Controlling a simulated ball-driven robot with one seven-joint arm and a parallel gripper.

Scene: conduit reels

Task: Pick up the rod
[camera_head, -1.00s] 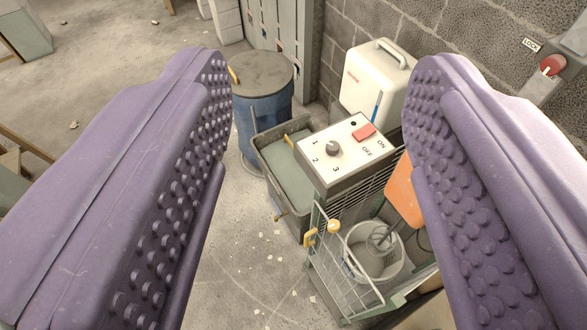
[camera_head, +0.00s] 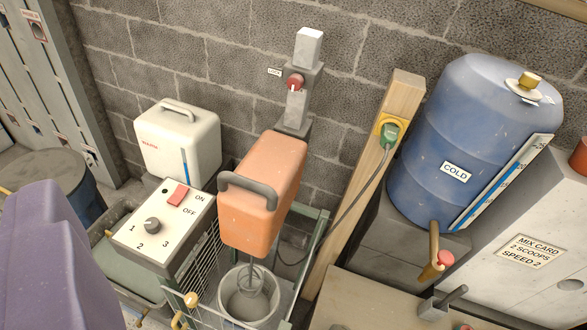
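I cannot pick out a loose rod with certainty. A short dark grey bar (camera_head: 452,296) sticks up at a slant from a small grey block at the lower right. A thin grey shaft with a whisk (camera_head: 252,280) hangs under the orange mixer head (camera_head: 262,200) into the pale bucket (camera_head: 234,303). Of my gripper, only one smooth purple finger (camera_head: 42,255) shows, cut off at the lower left. No studs show on this side. The other finger is out of view, so the opening is hidden. The visible finger is well away from the bar.
A control box with a knob (camera_head: 168,225) and a white case (camera_head: 180,145) stand left of the mixer. A wooden post (camera_head: 365,165) with a plugged cable stands right of it. A blue COLD tank (camera_head: 460,130) with a brass tap fills the right, above a tan top (camera_head: 370,305).

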